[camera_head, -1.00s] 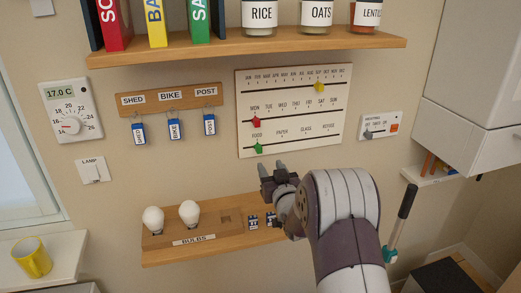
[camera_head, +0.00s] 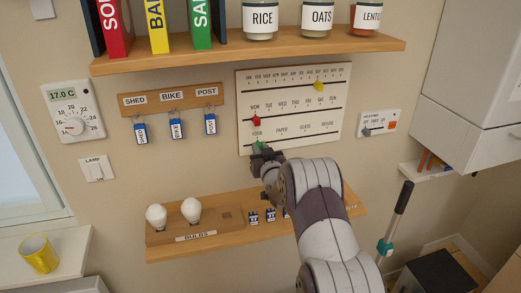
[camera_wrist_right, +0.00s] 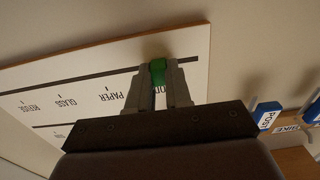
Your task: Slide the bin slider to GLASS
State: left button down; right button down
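The white calendar board (camera_head: 290,142) hangs on the wall with three slider tracks. The green bin slider (camera_head: 259,146) is on the lowest track, at the left end by FOOD. The GLASS mark (camera_head: 305,127) is further right along that track, past PAPER. In the right wrist view the green slider (camera_wrist_right: 158,71) sits between the fingertips of my right gripper (camera_wrist_right: 158,78). Both fingers lie close against its sides, with no clear gap. In the head view my right gripper (camera_head: 265,157) is at the slider, partly hiding it. My left gripper is not in view.
A yellow slider (camera_head: 318,86) and a red slider (camera_head: 256,120) are on the tracks above. The bulb shelf (camera_head: 170,252) is below, the key rack (camera_head: 171,98) to the left, and a small switch panel (camera_head: 379,123) to the right. The lowest track is clear rightward.

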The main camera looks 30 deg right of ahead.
aim_at(305, 136)
jog(key=shift+d, duration=0.1)
jog(key=d+b, duration=0.1)
jog(key=d, duration=0.1)
jog(key=s+d+b, duration=0.1)
jog(key=d, duration=0.1)
jog(key=d+b, duration=0.1)
jog(key=d, duration=0.1)
jog(key=shift+s+f, duration=0.2)
jog(key=shift+s, duration=0.05)
jog(key=d, duration=0.3)
jog(key=s+d, duration=0.1)
jog(key=d, duration=0.2)
jog(key=s+d, duration=0.1)
jog(key=d, duration=0.2)
jog(key=shift+s+d+r+b, duration=0.15)
jog(key=shift+d+b, duration=0.05)
jog(key=shift+b, duration=0.1)
jog(key=c, duration=1)
grip_release()
jog(key=shift+c, duration=0.2)
